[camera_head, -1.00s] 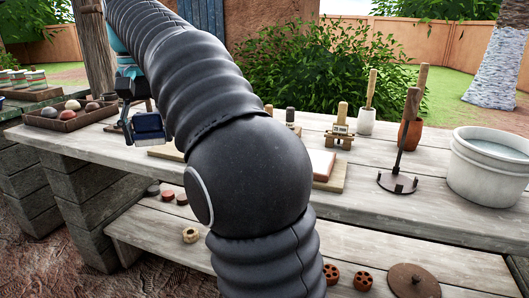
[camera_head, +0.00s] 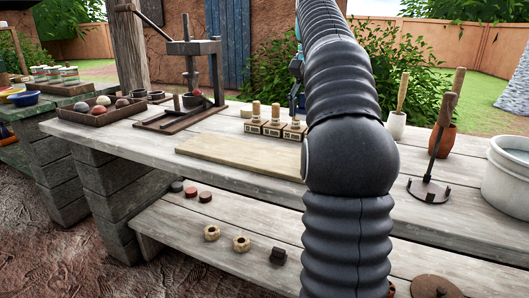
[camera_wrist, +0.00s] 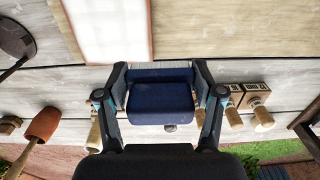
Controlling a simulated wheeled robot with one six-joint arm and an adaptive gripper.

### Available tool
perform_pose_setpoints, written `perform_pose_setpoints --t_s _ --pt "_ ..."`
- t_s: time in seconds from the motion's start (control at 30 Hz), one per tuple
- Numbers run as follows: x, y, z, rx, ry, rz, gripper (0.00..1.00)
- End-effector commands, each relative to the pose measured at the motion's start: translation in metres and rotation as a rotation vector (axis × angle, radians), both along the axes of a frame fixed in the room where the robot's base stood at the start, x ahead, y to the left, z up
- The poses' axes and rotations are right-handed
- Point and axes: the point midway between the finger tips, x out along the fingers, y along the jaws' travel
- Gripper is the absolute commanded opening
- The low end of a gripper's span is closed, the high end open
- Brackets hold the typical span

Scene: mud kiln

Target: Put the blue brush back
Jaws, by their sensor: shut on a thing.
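The blue brush (camera_wrist: 160,102) is a dark blue block in the wrist view. It sits between the two fingers of my gripper (camera_wrist: 161,92), which is shut on it. Bench boards show behind it. In the head view my arm hides the brush and most of my gripper; only a sliver of the wrist shows beside the arm, to the right of the wooden-handled stamps (camera_head: 275,127). Two stamps also show just right of my gripper in the wrist view (camera_wrist: 257,97).
A wooden board (camera_head: 235,158) lies bare on the bench. A press (camera_head: 192,75) and a tray of balls (camera_head: 92,116) stand left. A metal-footed tool (camera_head: 428,192) and a white bucket (camera_head: 507,185) stand right.

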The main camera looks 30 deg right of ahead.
Motion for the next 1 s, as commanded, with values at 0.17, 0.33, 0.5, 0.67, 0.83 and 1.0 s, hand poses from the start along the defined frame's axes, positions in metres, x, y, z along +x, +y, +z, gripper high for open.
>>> perform_pose_setpoints --t_s 0.17,0.33,0.5,0.67,0.83,1.0 --pt "0.020 0.029 -0.020 0.001 0.002 0.007 0.29" --pt "0.040 0.056 -0.042 0.001 0.002 0.007 0.29" --pt "0.057 0.078 -0.058 0.001 0.002 0.006 0.29" --pt "0.064 0.087 -0.064 0.001 0.001 0.003 0.29" --pt "0.064 0.088 -0.083 0.001 0.002 0.003 0.29" --pt "0.064 0.088 -0.102 0.001 0.001 0.003 0.29"
